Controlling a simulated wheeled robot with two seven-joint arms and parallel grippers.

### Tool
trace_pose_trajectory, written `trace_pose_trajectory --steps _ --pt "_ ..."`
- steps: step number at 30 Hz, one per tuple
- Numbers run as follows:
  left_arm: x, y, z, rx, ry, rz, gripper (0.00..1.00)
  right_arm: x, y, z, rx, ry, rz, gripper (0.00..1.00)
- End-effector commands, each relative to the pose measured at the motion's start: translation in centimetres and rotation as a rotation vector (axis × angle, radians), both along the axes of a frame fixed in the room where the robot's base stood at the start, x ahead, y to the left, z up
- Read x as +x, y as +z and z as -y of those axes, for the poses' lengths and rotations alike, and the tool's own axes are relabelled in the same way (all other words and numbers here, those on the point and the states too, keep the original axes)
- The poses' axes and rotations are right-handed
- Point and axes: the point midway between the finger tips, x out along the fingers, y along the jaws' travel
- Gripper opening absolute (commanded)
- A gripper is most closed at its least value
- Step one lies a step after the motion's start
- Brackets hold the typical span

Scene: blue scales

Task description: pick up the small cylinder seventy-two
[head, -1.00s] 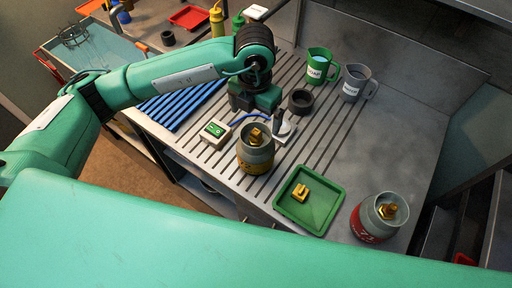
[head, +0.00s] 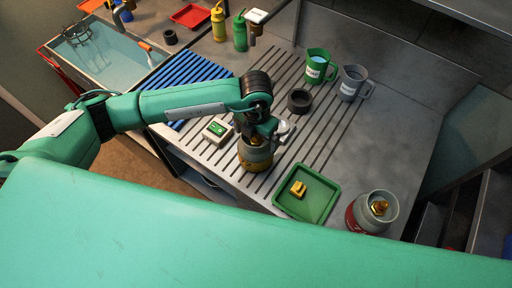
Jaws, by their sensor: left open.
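A small grey cylinder with a yellow lower band (head: 256,158) stands upright on the slatted metal bench. My left gripper (head: 258,135) is open over its top and hides its brass valve; I cannot tell whether the fingers touch it. A second small grey cylinder, with a red lower band (head: 373,211) and a brass valve, stands at the right front. Its marking looked like 72 earlier and is now mostly hidden by my green body. My right gripper is not in view.
A green tray (head: 328,184) with a brass fitting (head: 298,188) lies between the cylinders. A switch box (head: 217,130) stands left of the gripper. A black ring (head: 299,101), a green mug (head: 319,66) and a grey mug (head: 352,82) are behind. The right bench is clear.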

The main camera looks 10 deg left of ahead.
Motion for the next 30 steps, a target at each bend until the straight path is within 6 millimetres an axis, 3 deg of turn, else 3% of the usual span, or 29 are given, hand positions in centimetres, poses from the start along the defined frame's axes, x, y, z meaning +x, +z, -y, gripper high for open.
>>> trace_pose_trajectory --steps 2,15,25,30 --pt "0.0 0.0 0.0 0.0 0.0 0.0 0.98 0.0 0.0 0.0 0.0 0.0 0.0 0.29" --pt "0.0 0.0 0.0 -0.001 0.0 0.0 0.12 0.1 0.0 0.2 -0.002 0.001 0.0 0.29" --pt "0.1 0.4 0.1 -0.002 0.0 0.002 0.1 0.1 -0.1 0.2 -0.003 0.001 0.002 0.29" --pt "0.1 1.5 0.1 -0.004 -0.001 0.004 0.1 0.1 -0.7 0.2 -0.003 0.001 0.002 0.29"
